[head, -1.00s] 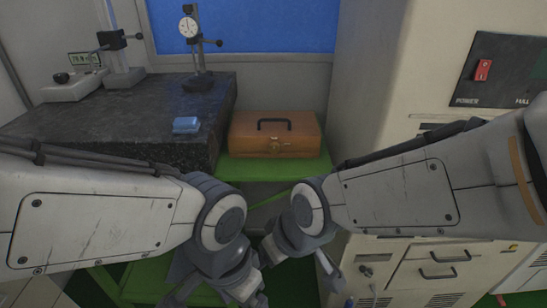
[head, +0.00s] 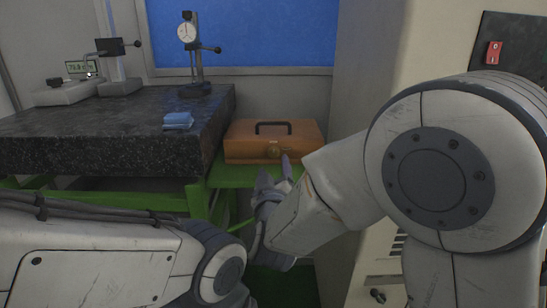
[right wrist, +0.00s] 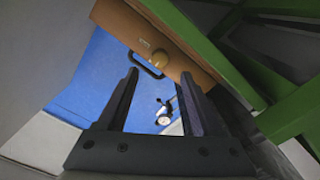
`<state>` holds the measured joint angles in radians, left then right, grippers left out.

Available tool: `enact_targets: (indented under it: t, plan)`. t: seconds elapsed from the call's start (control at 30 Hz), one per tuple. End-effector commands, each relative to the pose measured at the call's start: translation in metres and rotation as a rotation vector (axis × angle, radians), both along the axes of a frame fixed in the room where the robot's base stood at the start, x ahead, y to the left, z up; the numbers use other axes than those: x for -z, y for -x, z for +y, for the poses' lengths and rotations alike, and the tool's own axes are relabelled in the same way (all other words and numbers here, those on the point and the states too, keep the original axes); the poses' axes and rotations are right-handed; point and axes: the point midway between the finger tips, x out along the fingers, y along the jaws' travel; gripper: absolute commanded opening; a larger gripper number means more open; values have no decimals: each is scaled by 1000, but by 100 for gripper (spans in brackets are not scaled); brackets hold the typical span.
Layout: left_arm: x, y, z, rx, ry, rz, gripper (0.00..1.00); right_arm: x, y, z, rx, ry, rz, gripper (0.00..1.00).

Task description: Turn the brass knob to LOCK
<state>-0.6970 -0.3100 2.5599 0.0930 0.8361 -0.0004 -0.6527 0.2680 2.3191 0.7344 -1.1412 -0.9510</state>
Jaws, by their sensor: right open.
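The brass knob (head: 274,152) is on the front face of an orange-brown case (head: 240,151) with a dark top handle. In the right wrist view the knob (right wrist: 159,58) is round and yellowish, on the case front (right wrist: 190,75), beside a small pale label. The knob's setting is too small to read. My right gripper (head: 276,174) is open and empty, just in front of and below the knob, apart from it. In the right wrist view its two dark fingers (right wrist: 159,76) point toward the case, with the knob beyond the gap. My left gripper is out of view.
The case rests on a green shelf (head: 228,176). A dark granite slab (head: 110,125) to its left carries a blue block (head: 178,121) and a dial gauge stand (head: 192,60). A tall beige cabinet (head: 375,65) stands close on the right.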

Motion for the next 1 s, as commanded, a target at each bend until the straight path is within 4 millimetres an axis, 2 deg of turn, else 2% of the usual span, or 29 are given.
enact_targets:
  t: [0.1,0.33,0.5,0.77,0.8,0.97,1.0]
  plan:
    - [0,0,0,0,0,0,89,0,-25,-1,4,-1,0,67]
    - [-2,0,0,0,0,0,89,0,-61,0,1,-2,1,67]
    - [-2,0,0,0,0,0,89,0,-73,0,-1,-1,2,67]
    - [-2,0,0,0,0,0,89,0,-75,0,-2,-1,2,67]
    - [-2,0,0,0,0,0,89,0,-75,0,-2,-1,2,63]
    - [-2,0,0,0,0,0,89,0,-74,0,-2,-2,2,2]
    - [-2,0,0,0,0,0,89,0,-74,0,-2,-2,2,0]
